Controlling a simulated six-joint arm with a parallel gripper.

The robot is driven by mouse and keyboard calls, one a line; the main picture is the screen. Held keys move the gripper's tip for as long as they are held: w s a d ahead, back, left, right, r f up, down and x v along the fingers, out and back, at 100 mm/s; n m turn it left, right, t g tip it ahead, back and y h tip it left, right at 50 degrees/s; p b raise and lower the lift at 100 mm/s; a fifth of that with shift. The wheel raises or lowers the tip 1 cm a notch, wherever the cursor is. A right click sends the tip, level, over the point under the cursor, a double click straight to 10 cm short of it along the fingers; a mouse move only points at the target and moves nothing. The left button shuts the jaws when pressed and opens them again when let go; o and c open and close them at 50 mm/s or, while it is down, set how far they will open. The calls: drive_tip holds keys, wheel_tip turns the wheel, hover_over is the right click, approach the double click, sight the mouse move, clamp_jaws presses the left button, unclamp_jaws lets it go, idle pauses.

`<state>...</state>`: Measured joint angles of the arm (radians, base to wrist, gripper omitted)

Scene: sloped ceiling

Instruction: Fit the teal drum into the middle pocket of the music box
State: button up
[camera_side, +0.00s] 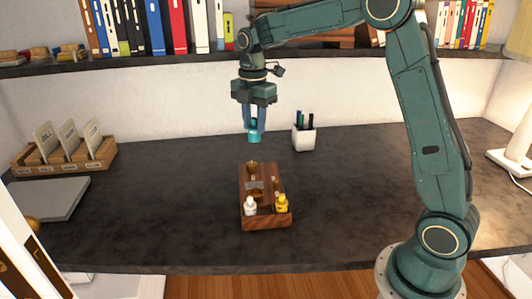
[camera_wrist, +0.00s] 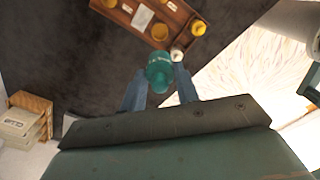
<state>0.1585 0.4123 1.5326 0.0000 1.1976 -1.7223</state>
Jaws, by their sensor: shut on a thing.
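The teal drum (camera_side: 254,138) hangs in the air between the fingers of my gripper (camera_side: 255,127), which is shut on it. In the wrist view the drum (camera_wrist: 160,72) shows between the blue fingertips (camera_wrist: 159,88). The wooden music box (camera_side: 266,222) stands on the dark desk, below and nearer the camera than the drum in the side view. A white bottle-like piece (camera_side: 250,207) and a yellow one (camera_side: 281,204) stand at its near end. A brass-coloured part (camera_side: 253,168) is at its far end. The box (camera_wrist: 180,14) also shows at the wrist view's top. I cannot clearly make out its middle pocket.
A white pen cup (camera_side: 304,138) stands right of my gripper, near the wall. A wooden card rack (camera_side: 62,158) and a grey slab (camera_side: 48,199) are at the left. A bookshelf (camera_side: 180,60) runs above. The desk around the box is clear.

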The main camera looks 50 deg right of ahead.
drive_tip(key=shift+s+a, duration=0.1)
idle(0.4)
hover_over(266, 214)
wheel_tip(266, 214, down, 20)
drive_tip(key=shift+r, duration=0.1)
idle(1.5)
drive_tip(key=o, duration=1)
wheel_tip(266, 214, up, 12)
idle(0.5)
